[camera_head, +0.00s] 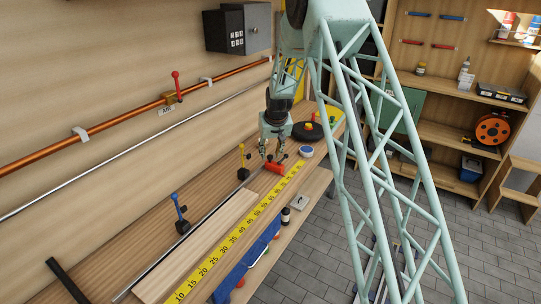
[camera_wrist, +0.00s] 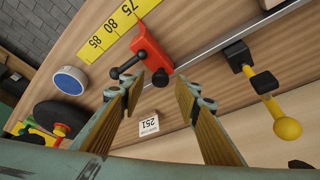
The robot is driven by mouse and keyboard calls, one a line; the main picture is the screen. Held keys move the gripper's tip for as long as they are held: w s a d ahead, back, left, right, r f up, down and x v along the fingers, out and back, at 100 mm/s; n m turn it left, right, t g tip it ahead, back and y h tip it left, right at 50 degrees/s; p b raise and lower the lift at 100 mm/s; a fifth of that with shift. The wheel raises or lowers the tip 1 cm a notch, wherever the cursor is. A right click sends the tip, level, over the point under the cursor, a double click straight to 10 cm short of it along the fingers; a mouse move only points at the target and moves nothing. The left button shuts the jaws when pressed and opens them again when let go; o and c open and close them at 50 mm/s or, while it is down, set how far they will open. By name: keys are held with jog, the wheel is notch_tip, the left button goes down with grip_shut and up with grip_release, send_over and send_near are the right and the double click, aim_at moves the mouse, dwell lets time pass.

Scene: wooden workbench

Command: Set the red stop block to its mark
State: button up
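The red stop block (camera_wrist: 150,48), with a black ball-ended handle, sits on the metal rail beside the yellow scale (camera_wrist: 104,34), near 75 in the wrist view. In the head view the red stop block (camera_head: 275,168) is just below my gripper (camera_head: 274,150). My gripper (camera_wrist: 160,88) is open, its two fingers apart with nothing between them. The block lies just beyond the fingertips, and I see no contact. The yellow scale (camera_head: 235,237) runs along the bench in the head view. I cannot make out which mark is the block's.
A yellow-handled lever (camera_head: 243,165) and a blue-handled lever (camera_head: 181,214) stand left of the scale. A round blue-topped item (camera_head: 306,151) and a dark disc (camera_head: 307,131) lie beyond the block. A small "251" label (camera_wrist: 149,126) lies near the fingers.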

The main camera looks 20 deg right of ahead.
jog(key=v, duration=1)
jog(key=shift+r, duration=0.3)
jog(key=shift+s+r, duration=0.1)
jog(key=shift+s, duration=0.05)
jog(key=s+a+r, duration=0.3)
jog(key=s+r, duration=0.9)
jog(key=s, duration=0.3)
jog(key=s+a+r, duration=0.3)
jog(key=s+r, duration=1)
jog(key=s, duration=0.3)
jog(key=s+a+r, duration=0.1)
jog(key=s+a, duration=0.2)
jog(key=s, duration=3.4)
jog(key=shift+a+r+n+g, duration=0.2)
jog(key=shift+n+g, duration=0.1)
jog(key=shift+n, duration=0.1)
jog(key=shift+w, duration=0.1)
